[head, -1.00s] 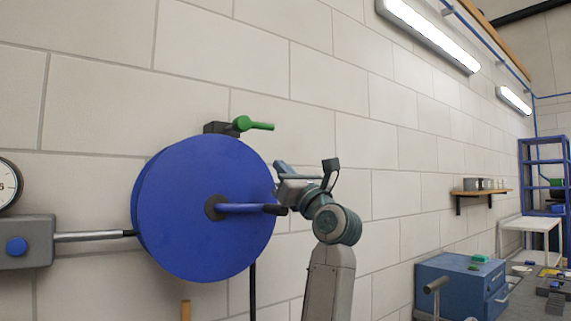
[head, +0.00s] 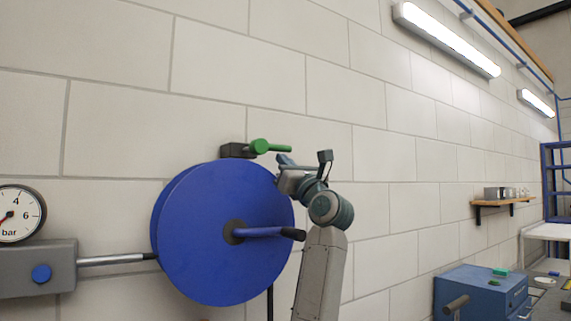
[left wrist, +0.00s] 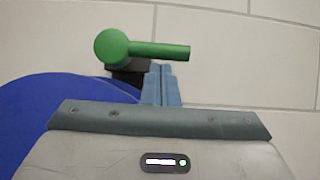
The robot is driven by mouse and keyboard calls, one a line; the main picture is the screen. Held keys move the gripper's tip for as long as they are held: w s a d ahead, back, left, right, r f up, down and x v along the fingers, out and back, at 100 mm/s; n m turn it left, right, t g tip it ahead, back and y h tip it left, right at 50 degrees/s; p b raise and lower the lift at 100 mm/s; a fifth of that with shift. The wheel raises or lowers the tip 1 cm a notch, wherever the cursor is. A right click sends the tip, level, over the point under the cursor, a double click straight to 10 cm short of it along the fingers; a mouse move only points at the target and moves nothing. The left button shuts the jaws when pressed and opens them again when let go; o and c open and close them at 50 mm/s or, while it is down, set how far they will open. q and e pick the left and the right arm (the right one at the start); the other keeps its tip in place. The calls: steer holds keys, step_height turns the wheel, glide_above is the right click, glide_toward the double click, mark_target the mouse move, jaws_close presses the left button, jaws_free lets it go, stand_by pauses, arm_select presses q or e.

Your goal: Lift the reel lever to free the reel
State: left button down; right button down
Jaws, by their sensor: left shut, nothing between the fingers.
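The green reel lever (head: 272,147) points level to the right from its round hub on a dark block, just above the blue reel. It also shows in the left wrist view (left wrist: 160,51). The blue reel (head: 205,255) is mounted on the wall, with a blue crank handle (head: 265,232) at its centre. My left gripper (head: 283,159) is shut and empty, close under the lever's bar. In the left wrist view its fingertips (left wrist: 161,72) sit just below the lever's middle; I cannot tell whether they touch it. My right gripper is not in view.
A pressure gauge (head: 14,214) and a grey box with a blue knob (head: 42,273) are left of the reel, joined to it by a metal pipe. A blue cabinet (head: 478,292) stands at lower right, below a wall shelf (head: 503,201). The wall above the lever is clear.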

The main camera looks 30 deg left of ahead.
arm_select(q)
steer(key=shift+d+r+n, duration=0.1)
steer(key=shift+r+n, duration=0.1)
steer(key=shift+n, duration=0.1)
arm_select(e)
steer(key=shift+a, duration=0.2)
arm_select(q)
steer(key=shift+n+g, duration=0.4)
steer(key=shift+n, duration=0.1)
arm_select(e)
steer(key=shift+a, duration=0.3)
